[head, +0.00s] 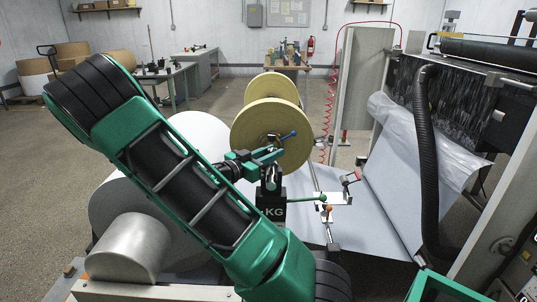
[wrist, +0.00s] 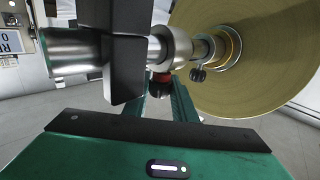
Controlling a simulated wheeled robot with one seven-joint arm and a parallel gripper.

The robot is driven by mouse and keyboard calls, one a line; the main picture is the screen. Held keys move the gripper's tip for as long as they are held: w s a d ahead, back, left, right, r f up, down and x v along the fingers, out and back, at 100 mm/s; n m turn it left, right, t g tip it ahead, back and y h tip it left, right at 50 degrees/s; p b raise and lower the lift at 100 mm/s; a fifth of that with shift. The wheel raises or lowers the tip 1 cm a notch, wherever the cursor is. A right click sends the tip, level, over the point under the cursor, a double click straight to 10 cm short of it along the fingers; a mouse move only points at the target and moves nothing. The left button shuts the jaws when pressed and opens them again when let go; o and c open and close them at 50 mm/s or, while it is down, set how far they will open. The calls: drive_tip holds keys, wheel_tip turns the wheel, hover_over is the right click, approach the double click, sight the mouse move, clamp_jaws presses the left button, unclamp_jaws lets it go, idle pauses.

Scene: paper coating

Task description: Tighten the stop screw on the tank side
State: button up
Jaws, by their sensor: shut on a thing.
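My gripper (head: 266,156) is in the middle of the head view, at the shaft in front of a yellow-faced disc (head: 262,122). In the wrist view my green fingers (wrist: 162,92) are shut on a small dark stop screw with a red part (wrist: 160,77), below a silver collar on the shaft (wrist: 172,46). The fingers partly hide this screw. A second black knob (wrist: 198,74) hangs from the shaft nearer the disc, apart from my fingers. I cannot tell how tight either screw is.
A black block marked KG (head: 272,213) stands just below my gripper. A green-handled lever (head: 308,198) lies to its right. A large white roll (head: 120,215) is behind my arm. A black hose (head: 428,160) and machine frame stand at the right.

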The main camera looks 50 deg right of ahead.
drive_tip(key=shift+w+g, duration=0.1)
drive_tip(key=shift+g, duration=0.2)
drive_tip(key=m+g+y, duration=0.1)
drive_tip(key=m+g, duration=0.2)
drive_tip(key=g, duration=0.2)
drive_tip(key=shift+w+m, duration=0.1)
drive_tip(key=shift+m, duration=0.3)
drive_tip(key=m+g+y, duration=0.3)
drive_tip(key=m+g, duration=0.1)
drive_tip(key=g, duration=0.1)
drive_tip(key=shift+y, duration=0.4)
drive_tip(key=shift+m+g+y, duration=1.1)
drive_tip(key=shift+g+y, duration=0.2)
drive_tip(key=shift+g, duration=0.1)
drive_tip(key=shift+m+g+y, duration=1)
drive_tip(key=shift+m+y, duration=0.4)
drive_tip(key=shift+y, duration=0.5)
drive_tip(key=shift+a+f+m+g+y, duration=0.1)
drive_tip(key=shift+m+g+y, duration=0.2)
drive_tip(key=shift+m+y, duration=0.65)
drive_tip(key=shift+f+m+g+y, duration=0.1)
drive_tip(key=shift+m+g+y, duration=0.35)
drive_tip(key=shift+y, duration=0.9)
drive_tip(key=o, duration=1)
drive_tip(key=shift+r, duration=0.1)
drive_tip(key=shift+o, duration=0.2)
drive_tip(key=shift+r, duration=0.1)
